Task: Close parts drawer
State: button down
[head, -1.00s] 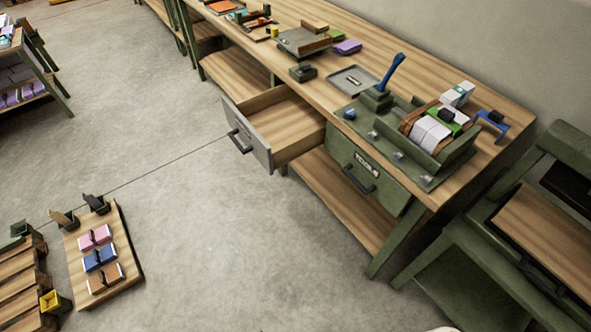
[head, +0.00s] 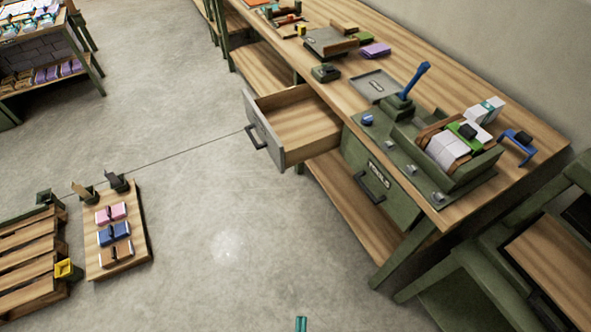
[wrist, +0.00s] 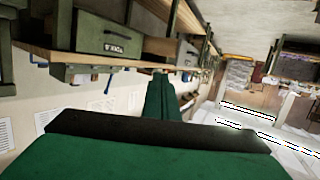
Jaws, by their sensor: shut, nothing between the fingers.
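The parts drawer (head: 262,135) stands pulled out from the workbench (head: 445,215). It has a grey front with a dark handle (head: 256,138), and its wooden inside looks empty. Right of it, the green drawer marked TOOLS (head: 380,182) is shut; it also shows upside down in the wrist view (wrist: 100,38). Only the teal tip of my gripper (head: 301,323) shows at the bottom edge of the head view, well apart from the drawer. In the wrist view my gripper (wrist: 160,76) is shut and empty, its green fingers together.
Clear concrete floor lies before the drawer. A pallet (head: 30,255) and a board with pink, blue and brown bundles (head: 138,250) lie at the left. A green stand (head: 470,290) is at the right. The benchtop holds a press (head: 405,95) and paper stacks.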

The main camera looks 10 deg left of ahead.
jog(key=w+a+f+n+t+y, duration=0.1)
jog(key=w+a+f+n, duration=0.1)
jog(key=w+f+n, duration=0.35)
jog(key=w+a+f+n+y, duration=0.1)
jog(key=w+f+n+y, duration=0.15)
jog(key=w, duration=0.55)
jog(key=w+a+f+n+t, duration=0.1)
jog(key=w+a+f+n, duration=0.2)
jog(key=w, duration=0.4)
jog(key=w+a+n, duration=0.2)
jog(key=w+n, duration=0.1)
jog(key=w, duration=0.7)
jog(key=w+a+n+y, duration=0.1)
jog(key=w+n, duration=0.3)
jog(key=w, duration=0.6)
jog(key=w+a+n+y, duration=0.1)
jog(key=w+a+n, duration=0.2)
jog(key=w, duration=0.8)
jog(key=shift+a+r, duration=0.3)
jog(key=shift+a, duration=0.2)
jog(key=shift+w+y, duration=0.15)
jog(key=shift+y, duration=0.1)
